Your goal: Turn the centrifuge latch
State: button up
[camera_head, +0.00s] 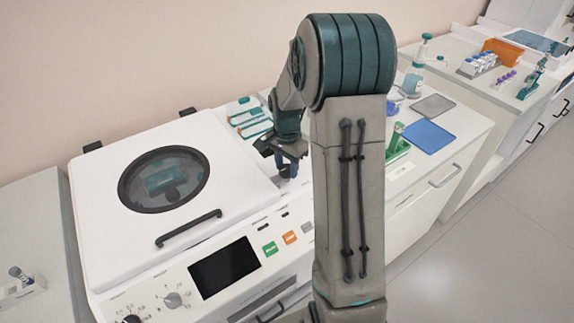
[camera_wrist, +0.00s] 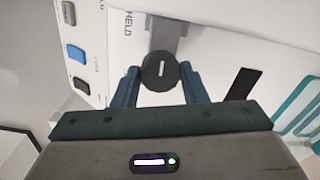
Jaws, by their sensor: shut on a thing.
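The centrifuge (camera_head: 225,225) is the large white machine with a closed lid and a round dark-rimmed window. Its latch shows in the wrist view as a round black knob (camera_wrist: 158,70) with a short, nearly upright white mark, in front of a grey bracket (camera_wrist: 168,32). My gripper (camera_wrist: 159,80) has its two blue fingers on either side of the knob, shut on it. In the head view my gripper (camera_head: 288,165) points down at the right side of the centrifuge, and the latch cannot be made out there.
A black lid handle (camera_head: 188,229) and a front panel with a dark screen (camera_head: 225,267) lie left of my gripper. Teal-edged items (camera_head: 249,117) lie behind it. A blue mat (camera_head: 429,136) and a green rack (camera_head: 397,147) are on the bench to the right.

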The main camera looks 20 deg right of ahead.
aim_at(286, 168)
jog(key=n+b, duration=0.1)
jog(key=n, duration=0.3)
jog(key=shift+b, duration=0.3)
jog(key=n+b, duration=0.1)
jog(key=n, duration=0.3)
jog(key=shift+n, duration=0.4)
jog(key=n, duration=0.4)
jog(key=shift+n+b, duration=0.3)
jog(key=shift+w+r+n, duration=0.1)
jog(key=shift+n, duration=1.9)
jog(key=o, duration=1)
notch_tip(286, 168, up, 14)
jog(key=shift+f+b, duration=0.1)
jog(key=shift+b, duration=0.4)
jog(key=shift+a, duration=0.1)
